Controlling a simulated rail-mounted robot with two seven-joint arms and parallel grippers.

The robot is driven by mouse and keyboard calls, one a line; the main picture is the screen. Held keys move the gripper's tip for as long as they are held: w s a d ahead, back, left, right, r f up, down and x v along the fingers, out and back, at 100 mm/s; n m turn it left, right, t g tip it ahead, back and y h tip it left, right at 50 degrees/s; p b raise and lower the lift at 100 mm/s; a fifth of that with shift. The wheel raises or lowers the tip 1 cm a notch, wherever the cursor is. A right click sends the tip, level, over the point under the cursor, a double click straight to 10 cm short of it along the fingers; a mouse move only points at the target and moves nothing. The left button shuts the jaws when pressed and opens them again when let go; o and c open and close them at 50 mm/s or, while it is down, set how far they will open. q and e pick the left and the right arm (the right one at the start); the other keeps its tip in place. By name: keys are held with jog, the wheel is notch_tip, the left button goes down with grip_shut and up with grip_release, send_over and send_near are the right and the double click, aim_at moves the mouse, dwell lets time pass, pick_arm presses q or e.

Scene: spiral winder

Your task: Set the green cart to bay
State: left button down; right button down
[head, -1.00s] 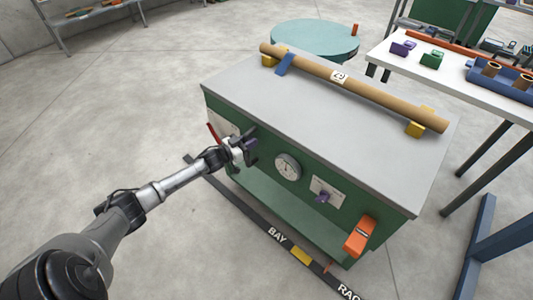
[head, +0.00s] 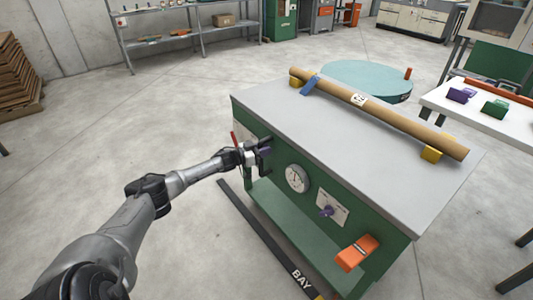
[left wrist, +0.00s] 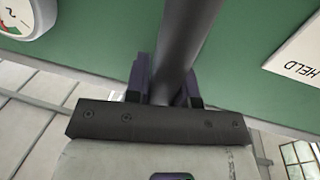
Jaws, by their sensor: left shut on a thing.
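The green cart (head: 278,165) has a grey top (head: 340,135) and stands beside a dark floor strip marked BAY (head: 302,279). My left gripper (head: 264,151) is at the left part of the cart's front and is shut on a dark bar handle. In the left wrist view the purple fingers (left wrist: 160,88) lie on both sides of the dark handle (left wrist: 180,45), in front of the green panel. A dial gauge (head: 297,179) and a plate with a purple knob (head: 326,211) are on the front. My right gripper is not in view.
A cardboard roll (head: 395,112) lies on yellow supports on the cart. A teal round table (head: 370,75) stands behind. A white table (head: 460,115) stands to the right, and metal shelving (head: 185,38) is at the back. The floor left of the cart is clear.

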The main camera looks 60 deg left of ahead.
pick_arm(q)
jog(key=c, duration=1)
grip_release()
jog(key=shift+o, duration=0.2)
jog(key=s+a+p, duration=0.1)
jog(key=s+p, duration=0.6)
jog(key=s, duration=0.6)
jog(key=shift+s+p, duration=0.35)
jog(key=shift+s, duration=0.05)
jog(key=shift+a, duration=0.1)
